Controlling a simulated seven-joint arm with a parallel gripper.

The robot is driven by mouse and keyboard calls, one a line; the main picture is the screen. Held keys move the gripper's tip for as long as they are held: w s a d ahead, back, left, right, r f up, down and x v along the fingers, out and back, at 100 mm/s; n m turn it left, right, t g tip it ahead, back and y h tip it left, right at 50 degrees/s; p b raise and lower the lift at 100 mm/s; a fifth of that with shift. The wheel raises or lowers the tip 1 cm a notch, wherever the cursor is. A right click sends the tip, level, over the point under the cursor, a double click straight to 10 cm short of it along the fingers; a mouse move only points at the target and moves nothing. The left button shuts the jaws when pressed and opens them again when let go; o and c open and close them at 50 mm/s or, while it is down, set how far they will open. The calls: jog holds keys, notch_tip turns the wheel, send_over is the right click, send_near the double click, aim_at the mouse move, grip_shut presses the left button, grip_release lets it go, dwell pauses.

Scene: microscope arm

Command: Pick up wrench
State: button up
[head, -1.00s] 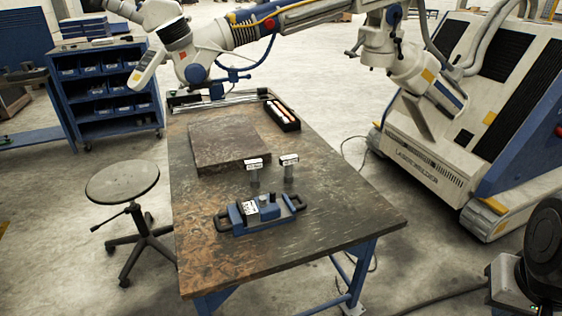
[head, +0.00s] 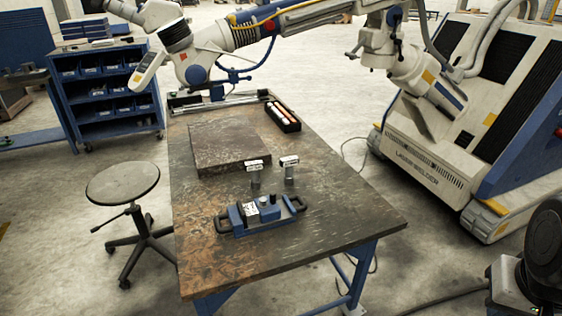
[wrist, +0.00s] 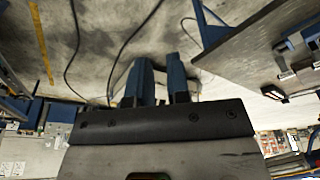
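I cannot make out a wrench in either view. The work table (head: 340,225) stands in the middle of the head view, with several tools and parts on it. My gripper (wrist: 160,72) shows in the wrist view as two blue fingers with a gap between them. It is open, and I see nothing held between the fingers. It points over bare floor, apart from the table (wrist: 240,50), which shows at the upper right of that view. My gripper is not visible in the head view.
A blue device with black handles (head: 260,213), two small upright posts (head: 256,178) (head: 289,174), a flat plate (head: 228,145) and a black tray (head: 283,117) are on the table. A stool (head: 122,182) stands left. A large welder machine (head: 450,140) stands right. The table's front right is clear.

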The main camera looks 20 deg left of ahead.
jog(key=o, duration=1.5)
